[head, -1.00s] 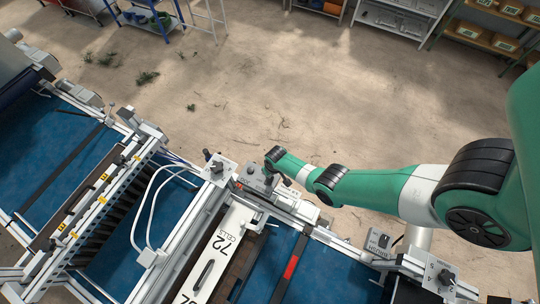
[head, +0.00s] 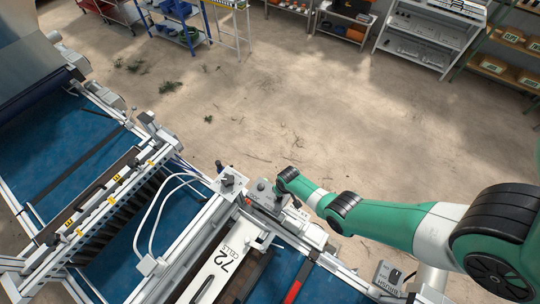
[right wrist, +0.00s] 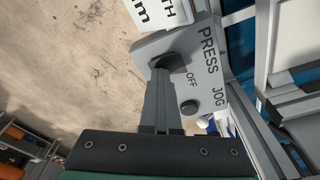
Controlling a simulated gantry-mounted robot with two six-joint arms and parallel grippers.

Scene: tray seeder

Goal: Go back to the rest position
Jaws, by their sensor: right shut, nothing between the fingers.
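My right arm comes in from the right in the head view and ends over a small grey control box (head: 262,190) on the machine's rail. In the right wrist view my right gripper (right wrist: 163,75) is shut and empty. Its fingertips are at a black knob on a grey panel (right wrist: 208,72) marked "PRESS", "JOG" and "OFF". I cannot tell whether they touch the knob. A dark round button (right wrist: 189,107) sits beside the "OFF" label. My left gripper is not in view.
The tray seeder has a blue belt (head: 82,150), a white "72 CELLS" plate (head: 208,282) and a toothed cross unit (head: 105,200). Another control box (head: 388,278) sits on the rail at lower right. Open floor lies behind, with shelves (head: 430,40) at the far side.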

